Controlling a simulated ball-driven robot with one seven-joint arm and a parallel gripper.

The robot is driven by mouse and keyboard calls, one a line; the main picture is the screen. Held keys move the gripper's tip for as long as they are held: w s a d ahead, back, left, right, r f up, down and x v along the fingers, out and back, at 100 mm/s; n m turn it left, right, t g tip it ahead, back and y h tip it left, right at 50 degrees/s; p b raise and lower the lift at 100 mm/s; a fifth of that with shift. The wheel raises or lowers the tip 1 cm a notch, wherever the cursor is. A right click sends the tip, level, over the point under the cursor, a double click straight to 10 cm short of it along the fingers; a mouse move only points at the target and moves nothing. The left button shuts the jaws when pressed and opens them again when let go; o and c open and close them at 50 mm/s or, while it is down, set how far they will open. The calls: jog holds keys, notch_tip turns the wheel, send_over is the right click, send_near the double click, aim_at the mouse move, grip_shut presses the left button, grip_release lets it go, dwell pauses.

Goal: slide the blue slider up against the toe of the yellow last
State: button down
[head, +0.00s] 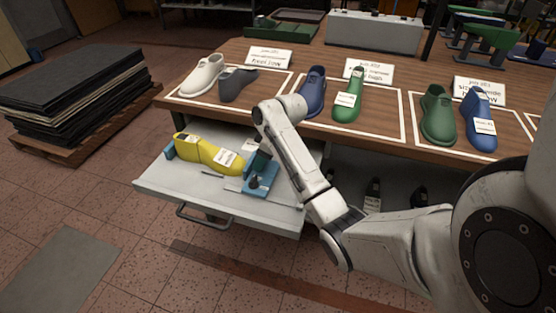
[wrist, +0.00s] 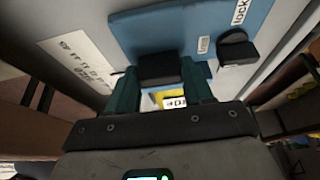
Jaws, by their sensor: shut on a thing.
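The yellow last (head: 205,153) lies on a pulled-out grey drawer, its toe pointing right. The blue slider (head: 261,182) is a flat plate with a dark knob, just right of the toe. Whether the slider touches the toe cannot be told, since my gripper is close by. My gripper (wrist: 162,82) is shut on a black grip of the slider, with a dark green finger on each side. In the wrist view the slider (wrist: 190,22) fills the top, with a "lock" label beside its black knob (wrist: 237,50). A bit of yellow shows between the fingers.
The drawer (head: 160,188) has a front handle (head: 205,217) and a blue block (head: 168,150) at the last's heel end. The wooden table (head: 225,110) above carries several coloured lasts and sign cards. A pallet of dark sheets (head: 70,90) stands at left.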

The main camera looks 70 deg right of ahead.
jog(key=shift+w, duration=0.45)
jog(key=shift+c, duration=2.2)
grip_release()
jog(key=shift+r, duration=0.1)
jog(key=v, duration=1)
jog(key=shift+s+r+p, duration=0.25)
jog(key=shift+p, duration=0.05)
jog(key=shift+a, duration=0.1)
